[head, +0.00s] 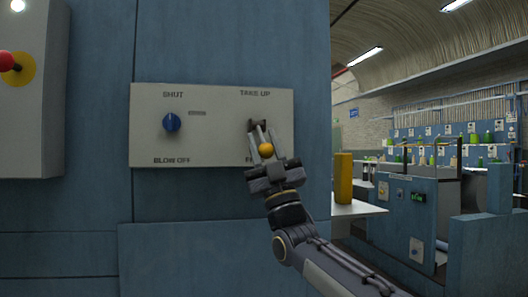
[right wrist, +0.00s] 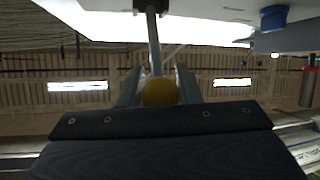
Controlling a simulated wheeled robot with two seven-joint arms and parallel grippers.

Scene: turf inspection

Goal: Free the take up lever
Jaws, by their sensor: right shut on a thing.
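The take up lever has a yellow ball (head: 265,149) on a grey stem, and sits on the right half of a pale wall panel (head: 205,152). "TAKE UP" is printed above it; the lower label is mostly hidden by my gripper. The ball hangs below the dark mount. My right gripper (head: 263,138) is shut on the lever, reaching up from below with a finger on each side. In the right wrist view the stem (right wrist: 153,45) runs down to the ball (right wrist: 159,93) between the fingers (right wrist: 157,82). My left gripper is out of view.
A blue knob (head: 171,123) marked SHUT and BLOW OFF is on the panel's left half. A grey box with a red button (head: 8,61) is at far left. A yellow block (head: 343,178) stands on a ledge right of my wrist. Blue benches fill the right background.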

